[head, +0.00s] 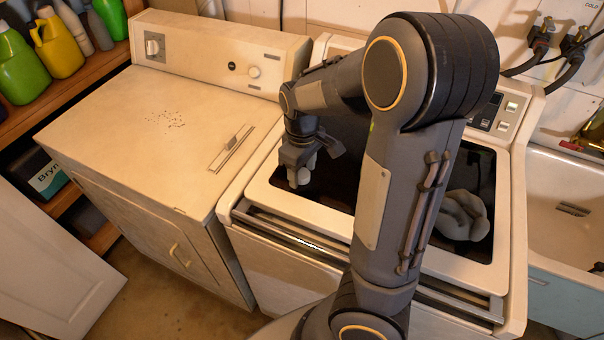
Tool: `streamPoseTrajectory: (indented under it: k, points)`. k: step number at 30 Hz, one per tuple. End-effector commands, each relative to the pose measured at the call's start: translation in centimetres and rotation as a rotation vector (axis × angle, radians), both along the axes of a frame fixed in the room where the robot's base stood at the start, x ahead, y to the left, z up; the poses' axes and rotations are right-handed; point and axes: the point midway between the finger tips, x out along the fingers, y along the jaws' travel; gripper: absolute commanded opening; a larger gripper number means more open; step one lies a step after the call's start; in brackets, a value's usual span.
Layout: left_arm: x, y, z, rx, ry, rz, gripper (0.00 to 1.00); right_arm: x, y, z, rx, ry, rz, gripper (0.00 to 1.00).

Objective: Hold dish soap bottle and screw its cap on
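My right gripper (300,172) hangs over the left part of the washer's dark top opening, near its left rim. Its pale fingertips point down; they are small, and I cannot tell whether they are apart or closed on something. I cannot pick out a dish soap bottle or a loose cap for certain. A yellow-green item (594,133) at the right edge, behind the sink, is cut off by the frame. My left gripper is not in view.
The washer (262,262) stands between the dryer (110,135) and the sink (548,200). Grey cloth (462,214) lies in the washer opening. Several jugs, including a green one (20,66) and a yellow one (57,47), stand on the left shelf. The dryer top is mostly clear.

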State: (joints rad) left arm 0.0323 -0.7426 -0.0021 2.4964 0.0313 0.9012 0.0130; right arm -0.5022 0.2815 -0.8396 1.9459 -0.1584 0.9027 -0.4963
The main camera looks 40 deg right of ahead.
Motion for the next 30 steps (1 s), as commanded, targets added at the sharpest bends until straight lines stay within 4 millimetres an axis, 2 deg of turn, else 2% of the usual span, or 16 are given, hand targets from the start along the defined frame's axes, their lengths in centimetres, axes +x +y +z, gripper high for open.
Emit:
streamPoseTrajectory:
  k: [1, 9, 22, 28, 30]
  points:
    - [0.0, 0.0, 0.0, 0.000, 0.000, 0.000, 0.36, 0.0, 0.0, 0.0, 0.000, 0.000, 0.000, 0.46]
    - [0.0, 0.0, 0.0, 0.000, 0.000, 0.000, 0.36, 0.0, 0.0, 0.0, 0.000, 0.000, 0.000, 0.13]
    - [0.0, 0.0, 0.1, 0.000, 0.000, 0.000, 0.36, 0.0, 0.0, 0.7, 0.002, -0.002, 0.001, 0.13]
    - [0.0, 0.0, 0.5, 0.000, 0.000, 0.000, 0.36, 0.1, 0.0, 3.3, 0.001, -0.005, 0.002, 0.13]
    - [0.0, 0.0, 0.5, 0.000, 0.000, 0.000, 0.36, -0.1, 1.0, 4.3, 0.004, -0.005, 0.007, 0.13]
